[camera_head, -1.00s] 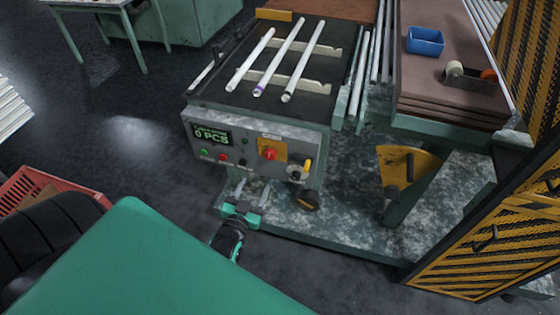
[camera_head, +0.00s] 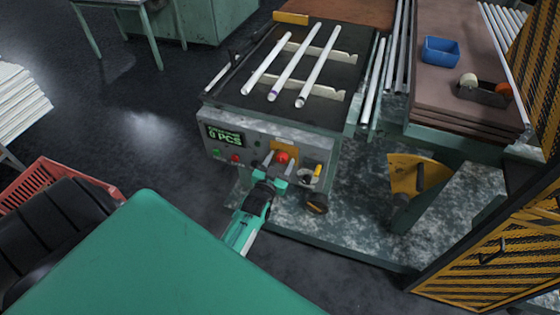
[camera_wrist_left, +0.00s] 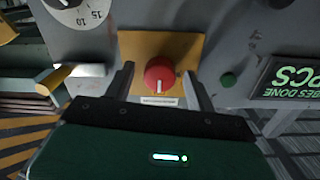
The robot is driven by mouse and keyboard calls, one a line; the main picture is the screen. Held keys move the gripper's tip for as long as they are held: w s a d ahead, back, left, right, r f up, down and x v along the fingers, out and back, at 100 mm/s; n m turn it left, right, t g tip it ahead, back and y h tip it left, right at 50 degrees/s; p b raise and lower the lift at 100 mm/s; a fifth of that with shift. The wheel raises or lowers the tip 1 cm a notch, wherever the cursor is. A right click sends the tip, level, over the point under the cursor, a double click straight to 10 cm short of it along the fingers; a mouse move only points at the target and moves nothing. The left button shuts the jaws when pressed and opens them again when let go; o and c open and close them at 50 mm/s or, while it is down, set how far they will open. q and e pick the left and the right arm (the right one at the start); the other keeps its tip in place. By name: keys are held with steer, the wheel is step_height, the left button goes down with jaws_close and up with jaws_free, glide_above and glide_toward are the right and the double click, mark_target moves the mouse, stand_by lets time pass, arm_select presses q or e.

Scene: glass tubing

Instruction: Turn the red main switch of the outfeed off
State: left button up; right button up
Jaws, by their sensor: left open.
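The red main switch (camera_head: 282,157) is a round red knob on a yellow plate (camera_head: 291,149) on the front panel of the outfeed (camera_head: 240,132). In the left wrist view the red knob (camera_wrist_left: 159,74) carries a white mark pointing toward the gripper. My left gripper (camera_head: 278,160) is open in front of the panel. In the left wrist view its two fingers (camera_wrist_left: 158,82) stand on either side of the knob, with a gap on each side. I cannot tell how deep the fingertips reach around it. My right gripper is not in view.
The panel also carries a green-lit display (camera_head: 225,136), a green button (camera_head: 216,152), a smaller red button (camera_head: 236,158) and a dial (camera_wrist_left: 75,10). A yellow-handled lever (camera_head: 318,171) sits right of the switch. Three glass tubes (camera_head: 293,65) lie on top.

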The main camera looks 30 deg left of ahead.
arm_select(q)
steer(key=shift+c, duration=0.5)
steer(key=c, duration=0.9)
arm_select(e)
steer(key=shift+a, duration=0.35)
